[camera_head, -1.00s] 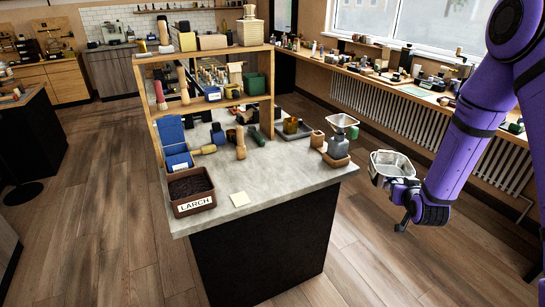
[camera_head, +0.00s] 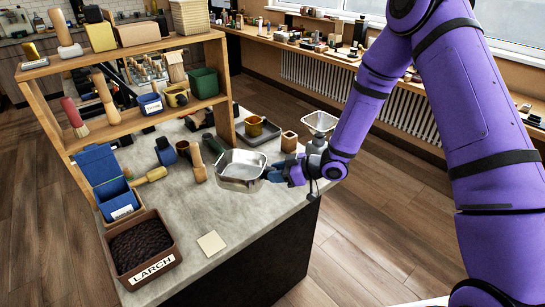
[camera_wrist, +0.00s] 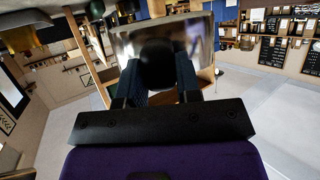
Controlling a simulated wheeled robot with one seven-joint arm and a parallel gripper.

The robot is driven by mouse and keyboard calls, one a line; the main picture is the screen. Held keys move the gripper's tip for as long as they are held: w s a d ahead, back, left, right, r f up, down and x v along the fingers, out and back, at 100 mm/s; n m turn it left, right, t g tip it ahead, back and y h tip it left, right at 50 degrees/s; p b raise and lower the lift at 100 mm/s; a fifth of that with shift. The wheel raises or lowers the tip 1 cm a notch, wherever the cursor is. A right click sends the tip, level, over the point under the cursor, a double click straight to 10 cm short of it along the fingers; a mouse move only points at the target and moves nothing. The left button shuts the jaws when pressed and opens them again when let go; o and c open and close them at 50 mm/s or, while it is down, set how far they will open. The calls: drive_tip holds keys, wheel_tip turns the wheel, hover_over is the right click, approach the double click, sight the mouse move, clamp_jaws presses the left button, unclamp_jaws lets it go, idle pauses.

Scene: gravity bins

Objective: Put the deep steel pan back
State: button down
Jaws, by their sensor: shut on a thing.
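The deep steel pan (camera_head: 242,165) is a shiny, open, rounded-rectangular vessel, held roughly level. In the head view it appears over the grey countertop (camera_head: 222,208), in front of the shelf; its exact height above the top is hard to tell. My gripper (camera_head: 275,171) is shut on the pan's right side. In the wrist view the pan's curved wall (camera_wrist: 125,42) is at the fingertips of my gripper (camera_wrist: 158,68). A pale square dish (camera_head: 320,122) stands behind my wrist, above a grey body partly hidden by my arm.
A wooden shelf (camera_head: 150,131) with brushes and boxes stands at the back left. A brown LARCH bin (camera_head: 170,250) and blue bin (camera_head: 100,172) are at left. A wooden peg (camera_head: 197,163) stands close left of the pan. A dark tray (camera_head: 258,136) lies behind. The front counter is mostly clear.

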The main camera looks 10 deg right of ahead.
drive_tip(key=shift+w+a, duration=0.2)
drive_tip(key=shift+w, duration=0.1)
drive_tip(key=shift+d, duration=0.15)
drive_tip(key=shift+f, duration=3.5)
drive_tip(key=c, duration=0.7)
unclamp_jaws()
drive_tip(key=shift+c, duration=0.2)
drive_tip(key=v, duration=1)
drive_tip(key=shift+d, duration=0.4)
drive_tip(key=shift+r, duration=0.1)
